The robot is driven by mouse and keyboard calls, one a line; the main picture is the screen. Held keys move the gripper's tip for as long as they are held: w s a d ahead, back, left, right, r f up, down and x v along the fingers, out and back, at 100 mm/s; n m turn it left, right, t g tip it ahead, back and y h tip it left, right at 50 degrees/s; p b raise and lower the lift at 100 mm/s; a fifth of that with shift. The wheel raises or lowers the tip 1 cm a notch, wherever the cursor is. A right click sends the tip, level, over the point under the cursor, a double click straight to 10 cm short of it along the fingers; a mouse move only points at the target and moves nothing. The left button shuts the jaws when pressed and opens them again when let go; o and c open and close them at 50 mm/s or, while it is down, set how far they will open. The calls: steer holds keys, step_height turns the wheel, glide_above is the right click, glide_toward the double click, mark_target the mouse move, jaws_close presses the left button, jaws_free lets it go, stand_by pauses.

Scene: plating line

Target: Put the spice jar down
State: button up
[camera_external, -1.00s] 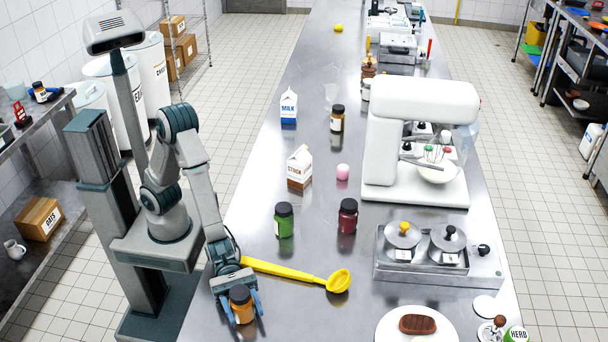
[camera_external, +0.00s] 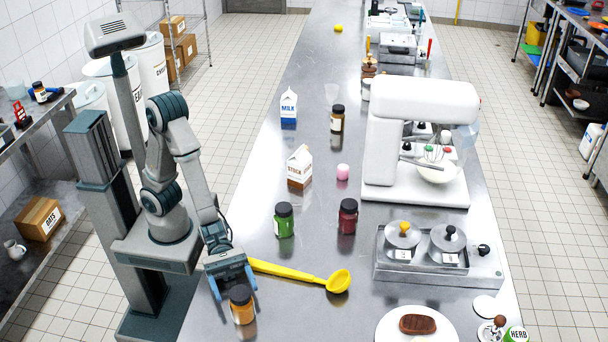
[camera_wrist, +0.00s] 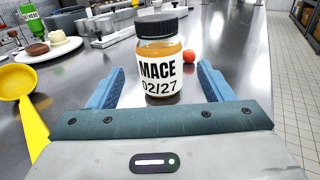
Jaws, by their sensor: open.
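The spice jar (camera_external: 242,306) has a black lid and orange-brown contents and stands upright on the steel counter near its front left edge. In the wrist view the jar (camera_wrist: 160,58) shows a white label reading MACE 02/27. My gripper (camera_external: 236,288) is open, with its blue fingers behind the jar in the external view. In the wrist view the fingers (camera_wrist: 160,92) are spread to either side of the jar's near base, with clear gaps, and do not touch it.
A yellow ladle (camera_external: 300,274) lies just right of my gripper. A green jar (camera_external: 284,222) and a dark red jar (camera_external: 348,218) stand farther back. A plate (camera_external: 390,334) with a brown patty is at the right. A small red ball (camera_wrist: 189,57) shows beyond the jar.

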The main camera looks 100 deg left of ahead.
steer(key=v, duration=0.2)
steer(key=shift+s+a, duration=0.15)
steer(key=shift+a, duration=0.1)
steer(key=b, duration=0.3)
steer(key=shift+a+f, duration=0.15)
steer(key=shift+f, duration=0.05)
steer(key=b+v, duration=0.1)
steer(key=b, duration=0.2)
steer(key=shift+s+a+r+b, duration=0.15)
steer(key=shift+s+a+b, duration=0.1)
steer(key=shift+b, duration=0.1)
steer(key=shift+r, duration=0.1)
